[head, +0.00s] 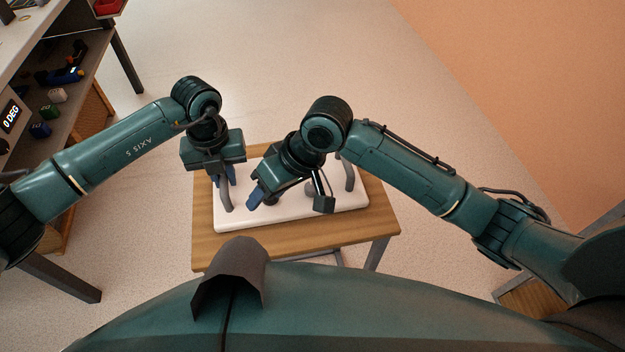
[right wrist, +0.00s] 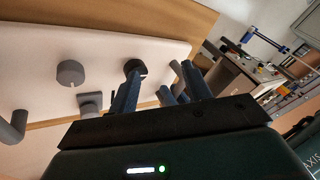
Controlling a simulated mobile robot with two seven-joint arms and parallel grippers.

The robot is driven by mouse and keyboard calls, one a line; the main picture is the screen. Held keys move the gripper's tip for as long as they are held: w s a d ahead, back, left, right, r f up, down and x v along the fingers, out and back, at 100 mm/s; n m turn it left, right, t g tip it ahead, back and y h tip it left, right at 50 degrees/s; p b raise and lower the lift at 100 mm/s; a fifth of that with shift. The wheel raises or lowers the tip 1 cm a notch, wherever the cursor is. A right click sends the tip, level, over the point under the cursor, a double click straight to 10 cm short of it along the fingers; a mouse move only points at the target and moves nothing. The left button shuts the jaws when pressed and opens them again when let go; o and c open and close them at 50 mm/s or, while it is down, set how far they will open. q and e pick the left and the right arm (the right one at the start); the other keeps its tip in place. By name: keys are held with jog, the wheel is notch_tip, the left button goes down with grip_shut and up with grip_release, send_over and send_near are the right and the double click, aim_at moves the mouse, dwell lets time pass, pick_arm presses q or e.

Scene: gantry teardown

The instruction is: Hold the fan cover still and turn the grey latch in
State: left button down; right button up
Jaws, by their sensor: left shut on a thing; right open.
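The fan cover (head: 300,213) is a white panel lying flat on a small wooden table, with a grey upright handle near each end. My left gripper (head: 226,182) is shut on the left handle (head: 227,198). My right gripper (head: 262,194) is open and empty, low over the panel right of it. In the right wrist view, a round grey knob (right wrist: 70,73), seemingly the grey latch, stands left of my right fingers. A dark knob (right wrist: 135,67) is partly behind the left finger. A square grey piece (right wrist: 90,103) sits below the grey knob. The grippers hide these parts in the head view.
The wooden table (head: 375,232) has bare margins around the panel. The right handle (head: 348,174) stands close to my right wrist. A bench with shelves (head: 75,85) is at the far left. The floor beyond the table is clear.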

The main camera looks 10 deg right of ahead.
aim_at(312, 186)
jog(key=w+d+r+g+h, duration=0.1)
jog(key=w+d+r+h, duration=0.35)
jog(key=d+r, duration=0.4)
jog(key=shift+m+h, duration=0.4)
jog(key=shift+h, duration=0.05)
jog(key=f, duration=0.8)
jog(key=s+f, duration=0.1)
jog(key=f, duration=0.3)
jog(key=shift+f, duration=0.25)
jog(key=shift+c, duration=0.6)
jog(key=c, duration=0.9)
